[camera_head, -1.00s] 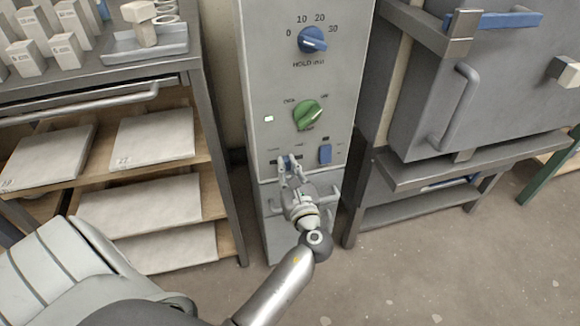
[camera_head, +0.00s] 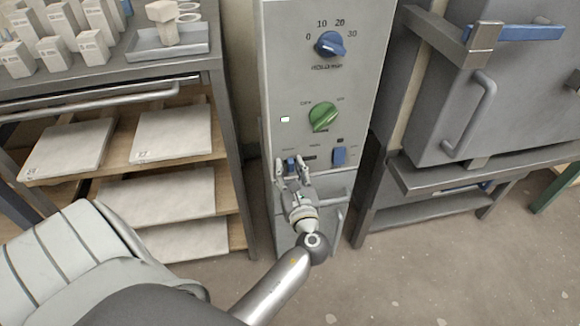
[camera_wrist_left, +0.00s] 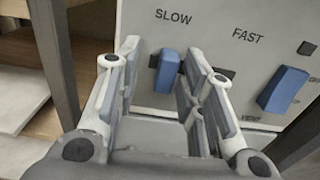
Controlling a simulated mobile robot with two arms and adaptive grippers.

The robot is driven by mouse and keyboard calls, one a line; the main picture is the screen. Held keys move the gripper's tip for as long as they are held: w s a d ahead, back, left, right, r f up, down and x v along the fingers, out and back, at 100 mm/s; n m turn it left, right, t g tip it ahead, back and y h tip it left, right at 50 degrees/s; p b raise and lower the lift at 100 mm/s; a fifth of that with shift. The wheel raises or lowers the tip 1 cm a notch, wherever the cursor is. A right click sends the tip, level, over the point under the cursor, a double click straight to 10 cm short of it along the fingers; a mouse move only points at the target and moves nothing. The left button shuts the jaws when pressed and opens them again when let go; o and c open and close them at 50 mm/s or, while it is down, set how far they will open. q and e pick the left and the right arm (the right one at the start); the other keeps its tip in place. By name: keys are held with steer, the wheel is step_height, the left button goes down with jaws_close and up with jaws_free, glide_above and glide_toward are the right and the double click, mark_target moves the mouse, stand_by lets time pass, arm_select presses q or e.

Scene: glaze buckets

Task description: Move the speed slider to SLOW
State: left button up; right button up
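The speed slider's blue knob (camera_head: 290,163) is on the front of the grey control panel, low and to the left. In the left wrist view the knob (camera_wrist_left: 167,72) sits under the SLOW label, at the left end of its dark slot, with FAST printed to the right. My left gripper (camera_head: 292,165) is open in front of it. In the left wrist view my left gripper's fingers (camera_wrist_left: 150,72) are spread, and the knob shows between them, nearer the right finger. I cannot tell whether a finger touches it. My right gripper is not in view.
A blue rocker switch (camera_head: 339,156) is close to the slider's right. A green dial (camera_head: 323,117) and a blue hold dial (camera_head: 330,44) are above. A shelf rack (camera_head: 232,150) stands left, a grey kiln-like box (camera_head: 455,100) right.

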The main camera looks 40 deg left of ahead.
arm_select(q)
steer(key=v, duration=1.2)
steer(key=shift+a, duration=0.1)
